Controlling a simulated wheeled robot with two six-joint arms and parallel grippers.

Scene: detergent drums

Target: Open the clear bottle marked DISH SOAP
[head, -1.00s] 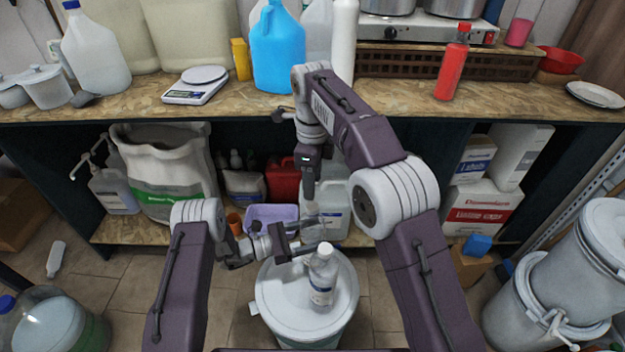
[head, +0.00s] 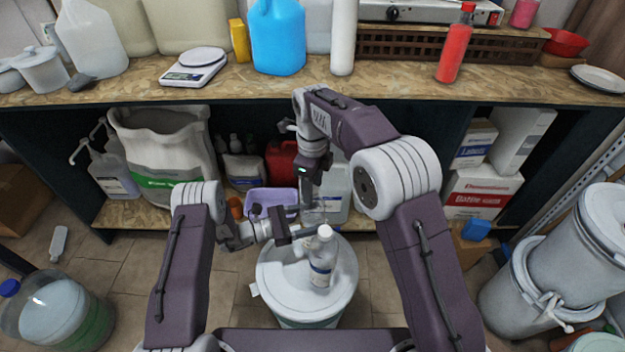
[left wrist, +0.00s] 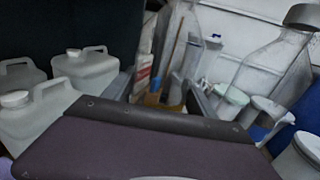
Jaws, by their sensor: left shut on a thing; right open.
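The clear bottle (head: 320,262) with a white cap (head: 324,231) and a blue-and-white label stands upright on a white drum lid (head: 278,284). Its label is too small to read. My left gripper (head: 314,235) reaches in from the left and is shut on the bottle at its upper part, close under the cap. My right gripper (head: 314,206) is open and hangs pointing down, behind and above the bottle, apart from the cap. The left wrist view is dim, and my own dark housing fills its lower part.
The shelf behind holds a lilac tub (head: 272,200), a white sack (head: 165,150), a red canister (head: 282,162) and a clear jug (head: 338,192). The bench above carries a blue jug (head: 277,40) and a scale (head: 195,70). Grey drums (head: 520,290) stand at right.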

